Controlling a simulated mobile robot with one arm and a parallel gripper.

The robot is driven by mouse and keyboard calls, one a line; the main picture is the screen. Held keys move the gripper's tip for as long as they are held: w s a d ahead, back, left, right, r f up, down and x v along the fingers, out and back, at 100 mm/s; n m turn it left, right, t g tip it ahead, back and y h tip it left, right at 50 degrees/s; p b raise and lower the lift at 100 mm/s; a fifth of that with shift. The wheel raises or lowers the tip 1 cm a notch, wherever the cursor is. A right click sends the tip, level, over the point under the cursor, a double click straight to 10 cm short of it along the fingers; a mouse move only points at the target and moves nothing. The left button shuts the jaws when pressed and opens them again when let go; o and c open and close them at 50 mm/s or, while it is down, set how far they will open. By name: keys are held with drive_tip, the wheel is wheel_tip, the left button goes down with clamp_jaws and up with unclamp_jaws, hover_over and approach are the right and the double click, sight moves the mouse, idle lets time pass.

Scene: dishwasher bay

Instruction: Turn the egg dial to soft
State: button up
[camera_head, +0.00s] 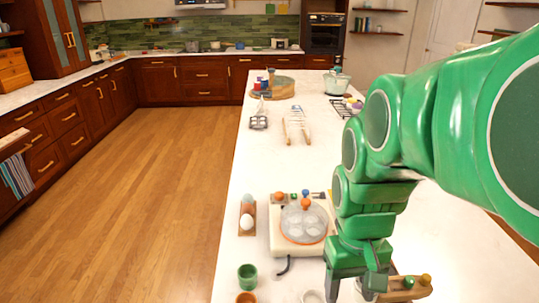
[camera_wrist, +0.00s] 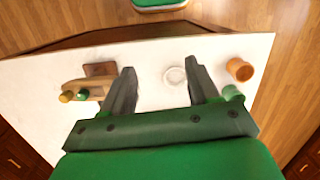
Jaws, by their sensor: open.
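The egg cooker (camera_head: 303,222) sits on the white counter, a pale square base with a clear domed lid, orange rim and orange top knob. Small orange and green round parts (camera_head: 293,196) show along its far edge; I cannot tell which part is the egg dial, or its setting. My gripper (camera_head: 352,289) points down, open and empty, nearer the camera than the cooker and to its right. In the wrist view my gripper's fingers (camera_wrist: 160,68) are spread wide above the counter, with a small white round dish (camera_wrist: 174,75) showing between them. The cooker is not visible there.
Eggs (camera_head: 247,212) stand in a wooden holder left of the cooker. A green cup (camera_head: 247,277) and orange cup (camera_head: 246,297) stand nearer. A wooden piece with orange and green tops (camera_head: 408,287) is right of my gripper. Farther back are a rack and a wooden tray (camera_head: 280,88).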

drive_tip(key=w+r+n, duration=0.2)
drive_tip(key=w, duration=1.1)
drive_tip(key=n+t, duration=0.1)
drive_tip(key=n, duration=0.3)
hover_over(279, 194)
drive_tip(key=s+d, duration=0.4)
drive_tip(key=s, duration=0.5)
drive_tip(key=shift+s+f, duration=0.2)
drive_tip(key=shift+f, duration=1)
drive_tip(key=w+a+f, duration=0.1)
drive_tip(key=w, duration=0.2)
drive_tip(key=w+a+f+n, duration=0.1)
drive_tip(key=w, duration=0.2)
drive_tip(key=w+a+f+n, duration=0.1)
drive_tip(key=w+f, duration=0.1)
drive_tip(key=w, duration=0.1)
drive_tip(key=shift+w+a+t, duration=0.15)
drive_tip(key=shift+a+t, duration=0.15)
drive_tip(key=shift+a, duration=0.1)
drive_tip(key=shift+w+f, duration=0.15)
drive_tip(key=shift+w, duration=0.05)
drive_tip(key=shift+f, duration=3.85)
